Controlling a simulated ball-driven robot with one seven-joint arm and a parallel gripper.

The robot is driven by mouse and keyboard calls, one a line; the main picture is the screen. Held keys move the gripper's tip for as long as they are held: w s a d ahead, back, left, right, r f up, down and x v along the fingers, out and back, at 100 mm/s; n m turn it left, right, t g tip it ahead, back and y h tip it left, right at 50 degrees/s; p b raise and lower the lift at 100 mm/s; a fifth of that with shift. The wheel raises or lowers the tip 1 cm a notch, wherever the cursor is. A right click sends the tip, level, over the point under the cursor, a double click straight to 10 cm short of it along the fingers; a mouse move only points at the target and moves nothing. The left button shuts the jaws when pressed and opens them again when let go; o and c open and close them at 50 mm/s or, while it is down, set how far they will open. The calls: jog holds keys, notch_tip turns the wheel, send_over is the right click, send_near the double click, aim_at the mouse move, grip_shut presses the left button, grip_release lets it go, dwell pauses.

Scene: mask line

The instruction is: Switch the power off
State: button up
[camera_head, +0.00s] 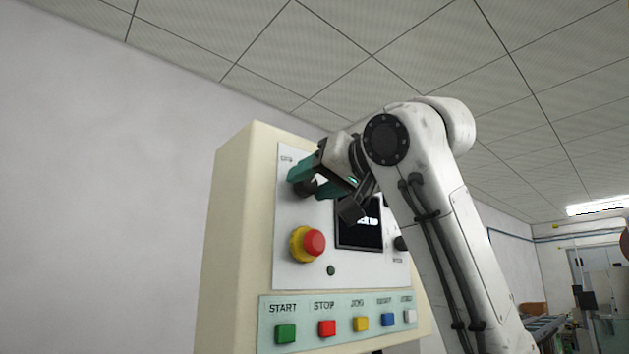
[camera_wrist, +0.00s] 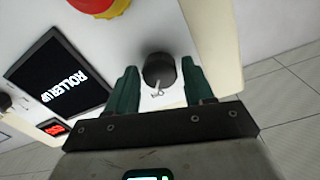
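A cream control cabinet (camera_head: 235,230) with a white panel (camera_head: 290,270) stands before me. A black rotary knob (camera_wrist: 159,71) with a small pale key-like piece sits on the panel. It also shows in the head view (camera_head: 306,187), partly covered by my gripper. My gripper (camera_wrist: 160,82) has green fingers, open, one on each side of the knob. In the wrist view there are gaps between the knob and both fingers. In the head view my gripper (camera_head: 315,188) is at the panel's upper left. I cannot tell whether the fingertips touch the panel.
A red emergency button with a yellow collar (camera_head: 308,244) lies below the knob. A dark screen (camera_head: 360,225) is to the right, with a second black knob (camera_head: 400,243) beyond it. A row of coloured buttons (camera_head: 327,328) runs along the bottom. Machinery (camera_head: 600,290) stands far right.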

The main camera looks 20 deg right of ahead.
jog(key=c, duration=0.8)
jog(key=shift+n, duration=0.3)
jog(key=n+p, duration=0.1)
jog(key=n, duration=0.2)
jog(key=n+p, duration=0.1)
jog(key=n, duration=0.3)
jog(key=shift+p, duration=0.3)
jog(key=n+p, duration=0.1)
jog(key=n, duration=0.3)
jog(key=shift+n, duration=0.3)
jog(key=shift+f+n+y+p, duration=0.1)
jog(key=shift+n+y+p, duration=0.35)
jog(key=shift+n, duration=1.55)
